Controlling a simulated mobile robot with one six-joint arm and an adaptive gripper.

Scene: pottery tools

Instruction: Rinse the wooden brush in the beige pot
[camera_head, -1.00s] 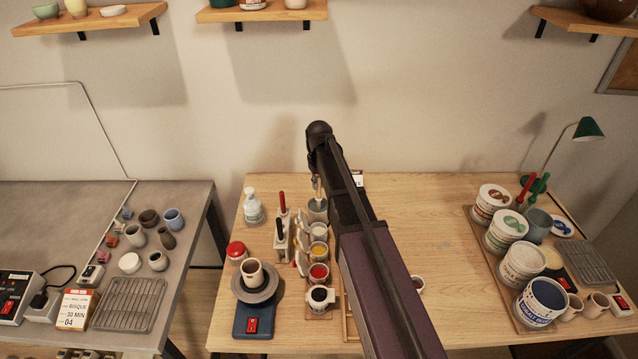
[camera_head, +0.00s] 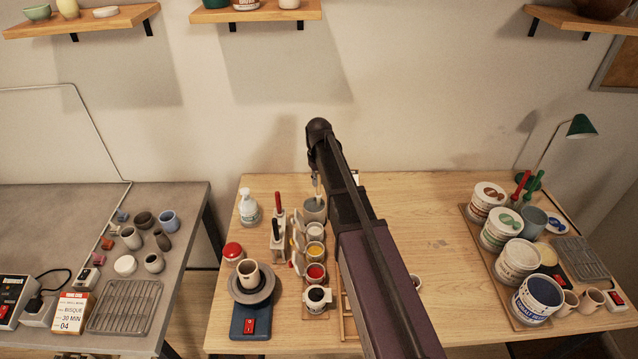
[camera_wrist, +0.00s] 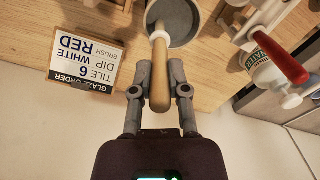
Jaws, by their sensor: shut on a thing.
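The wooden brush (camera_wrist: 159,88) is between the two fingers of my gripper (camera_wrist: 157,68), which is shut on its handle. The brush's far end lies over the mouth of the greyish-beige pot (camera_wrist: 190,18); its bristles are hidden, and I cannot tell how deep they sit. In the head view the pot (camera_head: 314,212) stands at the back of a row of small cups on the wooden table, just below my gripper (camera_head: 317,178). My arm hides part of this area.
Glaze cups (camera_head: 315,251), a brush stand (camera_head: 278,238) and a white bottle (camera_head: 249,207) crowd close by. A glaze order card (camera_wrist: 84,62) stands beside the pot. A banding wheel (camera_head: 251,288) holds a cup.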

